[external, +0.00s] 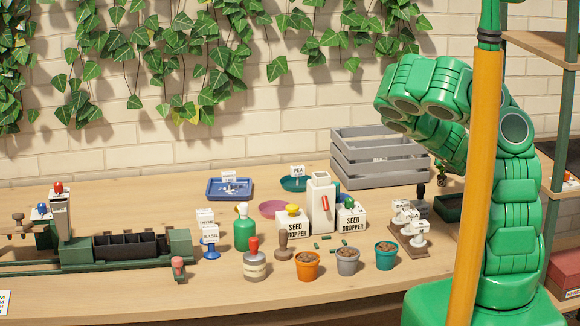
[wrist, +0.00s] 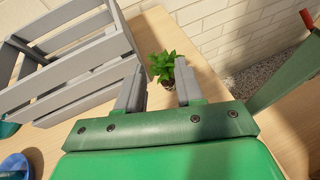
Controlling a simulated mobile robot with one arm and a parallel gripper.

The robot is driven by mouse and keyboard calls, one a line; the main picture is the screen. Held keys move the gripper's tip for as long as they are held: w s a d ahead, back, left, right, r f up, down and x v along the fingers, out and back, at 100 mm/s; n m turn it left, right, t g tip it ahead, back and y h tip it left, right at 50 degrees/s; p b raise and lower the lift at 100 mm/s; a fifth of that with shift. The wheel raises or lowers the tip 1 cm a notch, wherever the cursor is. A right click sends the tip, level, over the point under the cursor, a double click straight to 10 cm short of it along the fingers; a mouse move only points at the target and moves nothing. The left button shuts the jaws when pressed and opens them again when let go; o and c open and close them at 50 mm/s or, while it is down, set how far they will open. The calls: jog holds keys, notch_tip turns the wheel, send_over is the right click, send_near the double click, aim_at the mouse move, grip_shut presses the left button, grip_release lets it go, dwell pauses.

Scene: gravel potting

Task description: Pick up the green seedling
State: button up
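The green seedling (wrist: 162,64) is a small leafy plant in a small dark pot or plug. In the wrist view it stands upright on the wooden table, framed between and just beyond the two grey fingertips of my gripper (wrist: 160,78). The fingers are apart and nothing is held; I cannot tell how far ahead the plant is. In the external view the seedling (external: 441,168) shows small beside the grey crate, at the edge of my green arm, which hides my gripper.
The grey slatted crate (wrist: 70,60) stands close on the left of my gripper. A dark green panel or tray (wrist: 285,75) is close on the right. The brick wall (external: 150,140) is behind. Pots, seed droppers and labels fill the front of the table (external: 340,285).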

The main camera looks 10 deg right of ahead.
aim_at(443, 167)
jog(key=shift+f, duration=1.55)
jog(key=shift+x, duration=1.35)
jog(key=shift+w+d, duration=0.25)
jog(key=shift+w, duration=0.5)
jog(key=shift+w+d, duration=0.25)
jog(key=shift+w, duration=0.45)
jog(key=shift+x, duration=1.15)
grip_shut()
